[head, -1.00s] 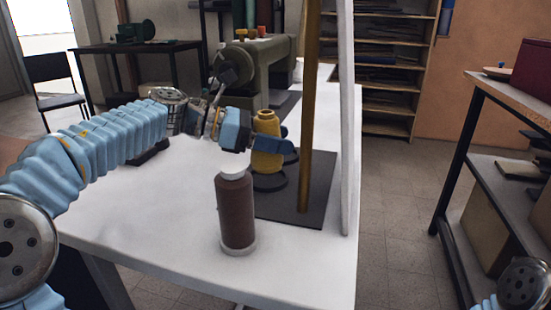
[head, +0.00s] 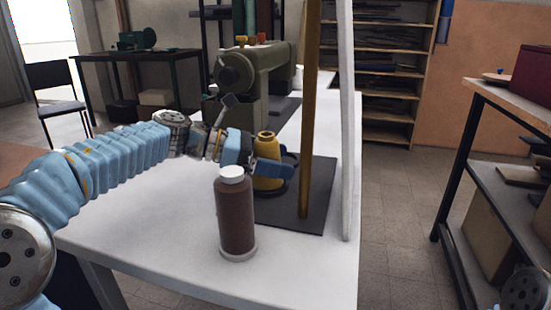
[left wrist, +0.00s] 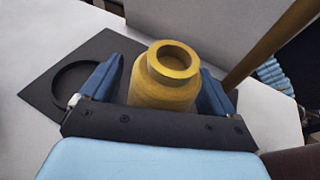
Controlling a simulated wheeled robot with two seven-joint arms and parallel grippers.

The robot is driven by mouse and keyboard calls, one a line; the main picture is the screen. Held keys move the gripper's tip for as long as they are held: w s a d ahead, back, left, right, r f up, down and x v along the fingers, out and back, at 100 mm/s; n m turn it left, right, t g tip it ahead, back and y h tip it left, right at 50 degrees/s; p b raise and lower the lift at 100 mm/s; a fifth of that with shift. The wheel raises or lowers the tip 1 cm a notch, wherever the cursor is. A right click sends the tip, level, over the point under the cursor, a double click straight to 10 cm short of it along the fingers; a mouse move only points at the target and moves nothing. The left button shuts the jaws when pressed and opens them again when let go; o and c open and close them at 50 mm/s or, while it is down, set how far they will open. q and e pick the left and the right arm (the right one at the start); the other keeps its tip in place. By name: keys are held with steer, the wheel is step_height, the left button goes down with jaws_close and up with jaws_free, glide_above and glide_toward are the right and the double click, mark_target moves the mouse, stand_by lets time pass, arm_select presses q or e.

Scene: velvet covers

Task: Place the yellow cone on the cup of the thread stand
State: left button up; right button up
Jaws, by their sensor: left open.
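The yellow cone (head: 266,172) stands upright, low over the front cup of the thread stand. A dark rim shows around its base in the head view; I cannot tell if it is fully seated. The stand has a dark base plate (head: 318,190) and a golden post (head: 308,110). My left gripper (head: 255,165) is open, with one finger on each side of the cone. The left wrist view shows the cone (left wrist: 165,85) between the spread fingers, with gaps beside it. The stand's other cup (left wrist: 75,82) is an empty black ring.
A brown thread spool (head: 236,222) with a white top stands on the white table (head: 150,220), close in front of the left gripper. A green sewing machine (head: 260,80) is behind. A white upright (head: 346,150) rises along the right edge. The table's front left is clear.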

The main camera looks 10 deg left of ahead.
arm_select(q)
steer(key=shift+r, duration=0.25)
steer(key=v, duration=1.2)
steer(key=shift+p, duration=0.3)
steer(key=shift+f, duration=0.1)
